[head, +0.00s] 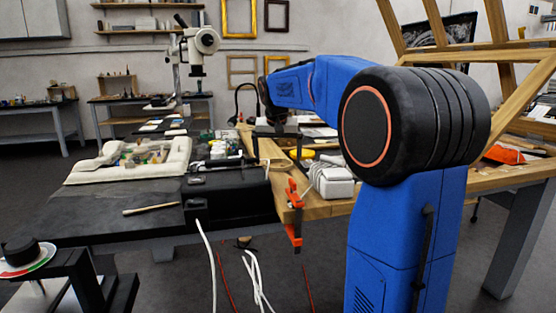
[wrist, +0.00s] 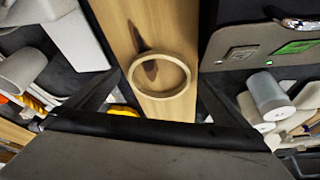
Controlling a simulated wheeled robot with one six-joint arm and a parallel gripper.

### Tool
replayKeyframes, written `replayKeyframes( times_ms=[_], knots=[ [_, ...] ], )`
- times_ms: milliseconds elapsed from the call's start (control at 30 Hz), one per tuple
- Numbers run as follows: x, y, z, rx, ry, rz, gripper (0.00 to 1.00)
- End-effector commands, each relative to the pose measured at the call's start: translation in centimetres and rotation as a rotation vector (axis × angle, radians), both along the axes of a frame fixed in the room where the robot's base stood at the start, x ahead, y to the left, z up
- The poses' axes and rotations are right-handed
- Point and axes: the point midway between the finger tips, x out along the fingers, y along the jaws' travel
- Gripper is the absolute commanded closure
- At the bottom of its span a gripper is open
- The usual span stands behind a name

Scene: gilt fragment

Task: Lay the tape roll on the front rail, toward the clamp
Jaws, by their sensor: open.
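The tape roll (wrist: 160,75) is a pale tan ring lying flat on a wooden rail (wrist: 172,22) in the wrist view. Wood shows through its middle. My gripper (wrist: 158,88) is open, with one dark finger on each side of the roll, and I see no finger touching it. The orange clamp (head: 294,215) is at the near end of the rail in the head view.
A black case (head: 235,195) lies left of the rail. A white block with coiled cord (head: 332,180) stands right of it. A pale foam tray (head: 130,160) lies farther left. In the wrist view, a grey-white cylinder (wrist: 268,92) and other clutter flank the rail.

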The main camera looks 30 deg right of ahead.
Motion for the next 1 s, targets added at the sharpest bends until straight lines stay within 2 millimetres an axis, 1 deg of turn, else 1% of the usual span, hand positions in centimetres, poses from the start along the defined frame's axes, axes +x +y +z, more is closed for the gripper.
replayKeyframes(
  times_ms=[167, 400, 533, 733, 1000],
  knots=[
    [-0.9, 0.6, 2.7, -0.001, -0.003, 0.000, 0.00],
    [-2.3, 1.7, 7.0, 0.000, -0.003, 0.002, 0.00],
    [-3.0, 2.1, 8.8, 0.000, -0.001, 0.000, 0.00],
    [-3.6, 2.4, 10.3, 0.000, 0.000, 0.000, 0.00],
    [-3.6, 2.5, 10.5, 0.000, 0.000, 0.000, 0.00]
  ],
)
